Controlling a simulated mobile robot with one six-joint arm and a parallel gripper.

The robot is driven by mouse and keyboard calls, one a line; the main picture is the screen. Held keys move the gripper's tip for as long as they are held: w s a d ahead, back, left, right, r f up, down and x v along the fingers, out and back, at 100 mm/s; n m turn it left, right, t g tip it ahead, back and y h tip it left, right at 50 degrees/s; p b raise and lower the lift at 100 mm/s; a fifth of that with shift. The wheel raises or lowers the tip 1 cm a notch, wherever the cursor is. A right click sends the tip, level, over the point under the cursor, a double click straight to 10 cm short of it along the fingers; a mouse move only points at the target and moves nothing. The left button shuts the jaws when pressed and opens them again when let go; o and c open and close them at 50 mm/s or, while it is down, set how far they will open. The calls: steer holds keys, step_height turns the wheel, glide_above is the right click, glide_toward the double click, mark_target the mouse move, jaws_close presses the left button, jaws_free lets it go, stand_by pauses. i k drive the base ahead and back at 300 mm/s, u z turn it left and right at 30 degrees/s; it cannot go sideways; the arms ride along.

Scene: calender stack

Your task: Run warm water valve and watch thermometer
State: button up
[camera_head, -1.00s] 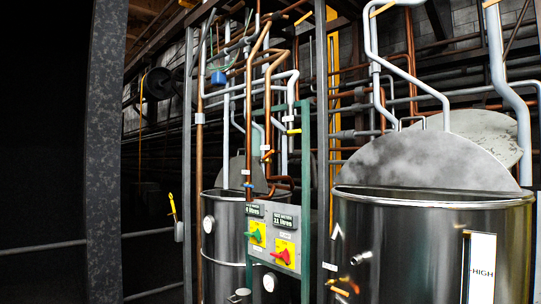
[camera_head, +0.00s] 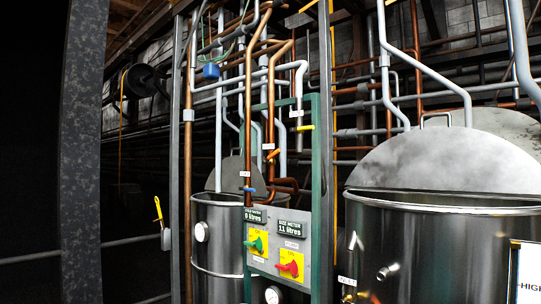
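A control panel (camera_head: 275,228) on a green frame carries a green knob (camera_head: 255,244) and a red knob (camera_head: 289,267), each on a yellow plate. Two dark displays above them read about 0 litres and 11 litres. Pipes above the panel have small valve handles: yellow (camera_head: 302,128), orange (camera_head: 273,154) and blue (camera_head: 249,189). Their labels are too small to read, so I cannot tell which is the warm water valve. A round white dial (camera_head: 201,231) sits on the left vat; another dial (camera_head: 272,295) shows below the panel. Neither can be read. My gripper is not in view.
A steel vat (camera_head: 215,245) stands behind the panel. A larger vat (camera_head: 440,245) with a half-raised lid (camera_head: 440,160) stands at right, with small fittings on its front. A grey post (camera_head: 84,150) and rails are at left. A yellow-handled lever (camera_head: 158,208) hangs near them.

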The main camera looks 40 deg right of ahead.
mark_target(269, 158)
steer(key=z, duration=0.1)
steer(key=i, duration=0.95)
steer(key=z, duration=0.2)
